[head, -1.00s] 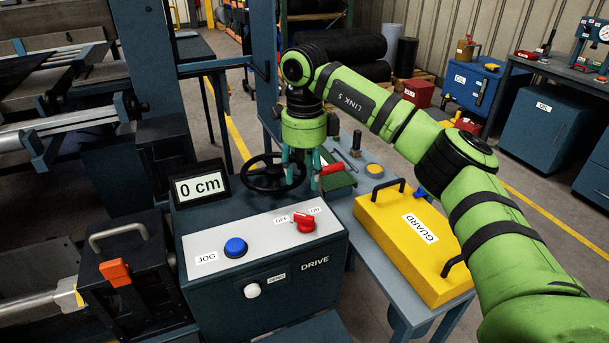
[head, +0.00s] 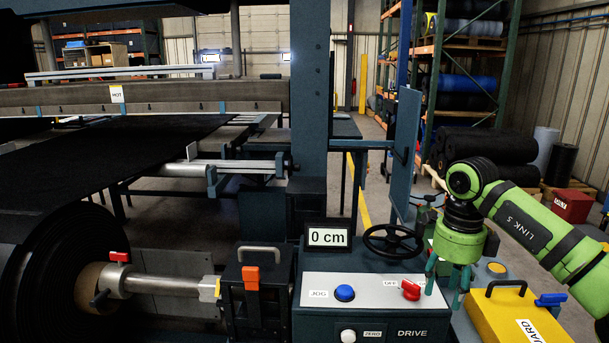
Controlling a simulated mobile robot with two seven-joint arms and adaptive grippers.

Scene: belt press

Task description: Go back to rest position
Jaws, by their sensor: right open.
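My right gripper (head: 449,284) hangs fingers down at the right, above the right end of the drive box. Its teal fingers are apart and hold nothing. The fingers are close to the red switch knob (head: 411,290), but I cannot tell whether they touch it. The drive box (head: 322,325) has a blue JOG button (head: 345,293) and a white ZERO knob (head: 348,336). The display (head: 328,237) on it reads 0 cm. A black handwheel (head: 392,240) stands behind the panel. My left gripper is not in view.
A yellow guard (head: 510,315) with a black handle lies right of the drive box. A black belt roll (head: 60,265) on a steel shaft (head: 160,286) fills the lower left. The press beam (head: 150,98) spans the upper left. Racks and rolls stand behind.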

